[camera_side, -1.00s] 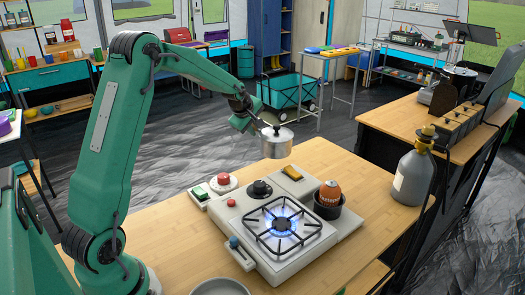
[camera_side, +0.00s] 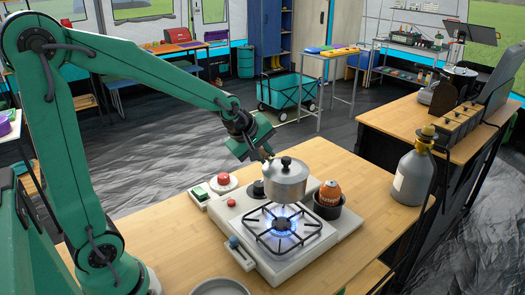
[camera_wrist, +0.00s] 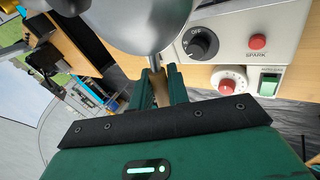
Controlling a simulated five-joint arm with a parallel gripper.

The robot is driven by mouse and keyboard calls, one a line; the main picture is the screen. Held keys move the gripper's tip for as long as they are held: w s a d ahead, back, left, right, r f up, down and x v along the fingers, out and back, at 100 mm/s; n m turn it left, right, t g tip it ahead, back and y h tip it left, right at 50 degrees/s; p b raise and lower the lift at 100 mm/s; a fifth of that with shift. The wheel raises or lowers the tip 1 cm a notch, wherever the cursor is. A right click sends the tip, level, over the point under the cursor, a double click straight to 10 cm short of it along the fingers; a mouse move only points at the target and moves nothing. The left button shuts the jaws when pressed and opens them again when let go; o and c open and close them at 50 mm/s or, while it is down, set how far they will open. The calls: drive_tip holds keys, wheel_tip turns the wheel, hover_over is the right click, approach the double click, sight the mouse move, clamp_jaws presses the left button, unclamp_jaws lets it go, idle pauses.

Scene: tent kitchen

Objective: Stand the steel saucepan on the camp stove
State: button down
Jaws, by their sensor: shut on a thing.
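The steel saucepan (camera_side: 287,184), with a black lid knob, hangs upright above the back part of the camp stove (camera_side: 262,262). The stove's burner (camera_side: 283,225) shows a lit blue flame under a black grate. My gripper (camera_side: 264,156) is shut on the saucepan's handle, at the pan's left side. In the wrist view, my gripper's fingers (camera_wrist: 162,88) close around the handle, and the pan's grey body (camera_wrist: 135,22) fills the top. The pan hides part of the stove's back edge and looks apart from the grate.
A black knob (camera_wrist: 201,42) and a red spark button (camera_wrist: 258,42) sit on the stove. An orange canister (camera_side: 330,193) in a black bowl stands right of the pan. A grey gas cylinder (camera_side: 413,170) stands farther right. A red-topped dial (camera_side: 224,180) is behind left.

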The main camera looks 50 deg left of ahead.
drive_tip(key=shift+s+d, duration=0.6)
drive_tip(key=shift+f, duration=2)
drive_tip(key=shift+f, duration=0.1)
drive_tip(key=shift+f, duration=1.85)
drive_tip(key=shift+f, duration=0.1)
drive_tip(key=c, duration=1.3)
unclamp_jaws()
drive_tip(key=shift+f, duration=0.1)
drive_tip(key=shift+c, duration=0.2)
drive_tip(key=shift+r, duration=0.25)
